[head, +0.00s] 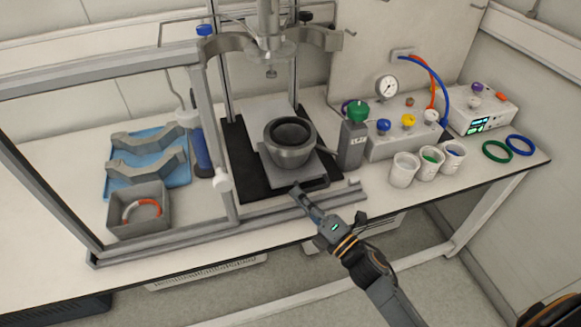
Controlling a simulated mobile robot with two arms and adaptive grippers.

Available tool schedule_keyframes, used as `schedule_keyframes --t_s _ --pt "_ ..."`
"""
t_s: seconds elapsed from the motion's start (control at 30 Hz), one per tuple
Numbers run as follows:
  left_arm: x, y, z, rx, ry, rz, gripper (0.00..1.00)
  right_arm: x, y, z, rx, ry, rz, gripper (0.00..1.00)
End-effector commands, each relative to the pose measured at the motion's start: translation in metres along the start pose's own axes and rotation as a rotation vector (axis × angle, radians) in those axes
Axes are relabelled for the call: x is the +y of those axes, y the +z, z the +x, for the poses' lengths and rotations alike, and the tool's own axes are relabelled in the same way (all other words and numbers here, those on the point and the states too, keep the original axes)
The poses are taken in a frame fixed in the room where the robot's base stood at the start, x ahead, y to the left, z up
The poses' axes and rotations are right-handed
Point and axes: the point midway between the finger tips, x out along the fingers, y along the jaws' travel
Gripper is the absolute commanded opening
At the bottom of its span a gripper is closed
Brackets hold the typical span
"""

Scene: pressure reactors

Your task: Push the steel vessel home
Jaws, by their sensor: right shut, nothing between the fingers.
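The steel vessel (290,152) is an open, round grey pot with a dark inside. It stands upright on a grey sliding plate (268,113) over a black base (237,160), below the reactor head (271,50). The vessel sits towards the front of the plate, forward of the head. My right gripper (297,191) is shut and empty. Its fingertips are at the front edge of the plate, just in front of the vessel; I cannot tell whether they touch. My left gripper is not in view.
A frame with a raised sash (100,78) stands around the left side. A grey box (140,225) and a blue tray (179,175) with grey clamp halves lie left. A green-capped bottle (353,143), white cups (403,170) and a gauge panel (400,139) stand right.

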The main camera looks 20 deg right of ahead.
Motion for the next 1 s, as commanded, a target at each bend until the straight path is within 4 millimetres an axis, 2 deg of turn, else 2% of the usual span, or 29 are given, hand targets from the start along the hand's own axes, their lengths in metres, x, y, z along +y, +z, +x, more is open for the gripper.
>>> schedule_keyframes --t_s 0.03,0.2,0.33,0.53,1.0 --pt "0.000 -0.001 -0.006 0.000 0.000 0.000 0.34 0.004 0.001 0.014 -0.001 0.003 0.001 0.00" --pt "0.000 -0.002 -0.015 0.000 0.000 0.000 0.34 0.004 0.002 0.047 -0.001 0.001 0.002 0.00" --pt "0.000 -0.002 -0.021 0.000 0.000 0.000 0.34 0.003 0.018 0.059 -0.001 0.000 0.000 0.00" --pt "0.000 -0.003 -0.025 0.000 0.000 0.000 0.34 0.000 0.028 0.068 -0.001 -0.002 0.002 0.00" --pt "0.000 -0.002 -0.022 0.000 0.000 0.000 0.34 -0.002 0.029 0.071 -0.001 -0.001 0.002 0.00"
